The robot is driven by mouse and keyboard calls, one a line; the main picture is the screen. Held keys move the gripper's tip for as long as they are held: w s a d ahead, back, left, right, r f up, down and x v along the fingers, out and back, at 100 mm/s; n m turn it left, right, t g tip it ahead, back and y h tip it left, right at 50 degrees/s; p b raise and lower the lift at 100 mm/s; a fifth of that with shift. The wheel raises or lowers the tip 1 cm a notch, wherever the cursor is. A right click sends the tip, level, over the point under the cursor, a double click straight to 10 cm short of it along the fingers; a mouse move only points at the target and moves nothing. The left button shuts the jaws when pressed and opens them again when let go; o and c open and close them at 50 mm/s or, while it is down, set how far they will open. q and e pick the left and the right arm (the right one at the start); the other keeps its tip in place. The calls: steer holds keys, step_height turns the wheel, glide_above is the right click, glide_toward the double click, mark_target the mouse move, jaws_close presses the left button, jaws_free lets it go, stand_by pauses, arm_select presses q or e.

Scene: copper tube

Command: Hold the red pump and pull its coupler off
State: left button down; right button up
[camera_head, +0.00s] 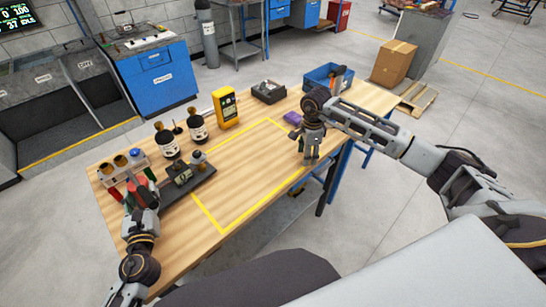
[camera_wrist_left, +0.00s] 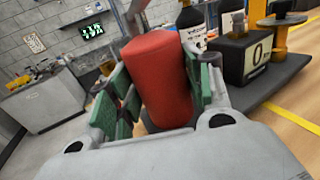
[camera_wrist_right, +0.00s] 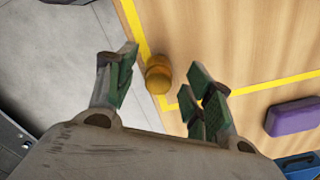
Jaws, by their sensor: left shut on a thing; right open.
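The red pump (camera_wrist_left: 158,80) stands large in the left wrist view, between the green pads of my left gripper (camera_wrist_left: 152,100). That gripper is shut on it. In the head view my left gripper (camera_head: 134,188) is at the table's left end, beside a dark-based device (camera_head: 186,180). A grey metal piece shows above the pump, but I cannot tell whether it is the coupler. My right gripper (camera_wrist_right: 163,82) is open and empty, over the table's right part; it also shows in the head view (camera_head: 309,158). A small brass-coloured round piece (camera_wrist_right: 158,75) is on the table below its fingers.
A small rack (camera_head: 122,165), two dark bottles (camera_head: 167,142), a yellow meter (camera_head: 226,108), a black box (camera_head: 268,91) and a blue bin (camera_head: 325,76) stand along the back. A purple block (camera_wrist_right: 294,117) lies near my right gripper. The yellow-taped area (camera_head: 222,231) is mostly clear.

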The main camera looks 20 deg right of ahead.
steer(key=shift+f, duration=0.3)
stand_by(0.4)
jaws_close()
steer(key=shift+r, duration=0.1)
steer(key=shift+r+b, duration=0.55)
steer(key=shift+r, duration=4.35)
